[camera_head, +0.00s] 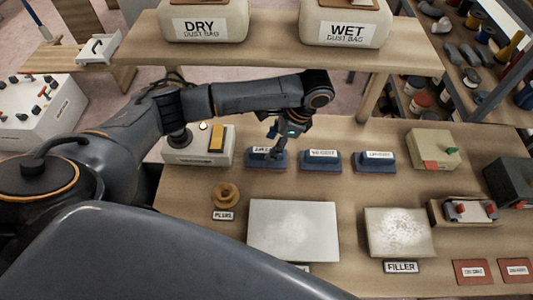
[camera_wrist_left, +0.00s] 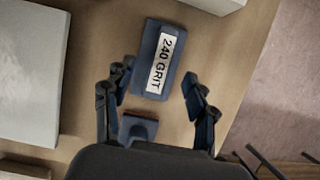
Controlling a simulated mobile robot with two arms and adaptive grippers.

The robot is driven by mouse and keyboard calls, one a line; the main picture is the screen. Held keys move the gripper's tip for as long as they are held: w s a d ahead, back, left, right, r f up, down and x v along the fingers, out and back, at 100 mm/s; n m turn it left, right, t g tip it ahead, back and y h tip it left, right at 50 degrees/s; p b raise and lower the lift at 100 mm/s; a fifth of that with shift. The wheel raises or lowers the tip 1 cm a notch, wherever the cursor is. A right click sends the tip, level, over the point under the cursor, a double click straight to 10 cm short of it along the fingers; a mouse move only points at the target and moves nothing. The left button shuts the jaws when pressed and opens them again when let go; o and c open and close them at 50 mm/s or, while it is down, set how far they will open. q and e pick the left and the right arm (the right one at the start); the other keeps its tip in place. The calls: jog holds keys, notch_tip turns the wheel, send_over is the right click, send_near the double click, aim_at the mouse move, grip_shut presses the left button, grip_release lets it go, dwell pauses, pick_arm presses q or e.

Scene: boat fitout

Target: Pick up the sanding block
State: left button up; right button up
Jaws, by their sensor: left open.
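Three blue-grey sanding blocks with white labels stand in a row on the bench: a left one (camera_head: 262,162), a middle one (camera_head: 320,161) and a right one (camera_head: 373,162). My left gripper (camera_head: 277,147) is over the left block and hides part of it. In the left wrist view this block (camera_wrist_left: 150,80) reads "240 GRIT" and lies between the spread fingers of the open left gripper (camera_wrist_left: 158,77). I cannot tell whether the fingers touch it. Part of another block (camera_wrist_left: 138,127) shows nearer the palm. My right gripper is not in view.
A pale box (camera_head: 205,150) with a yellow piece stands left of the blocks. A white dusty panel (camera_head: 293,230) and a filler board (camera_head: 398,232) lie in front. Dust bags (camera_head: 203,20) sit on the raised shelf behind.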

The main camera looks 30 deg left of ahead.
aim_at(267, 150)
pick_arm(q)
jog(key=shift+p+x, duration=0.4)
jog(key=shift+x, duration=1.95)
jog(key=shift+f, duration=0.1)
jog(key=shift+c, duration=0.4)
jog(key=shift+s, duration=0.1)
grip_shut()
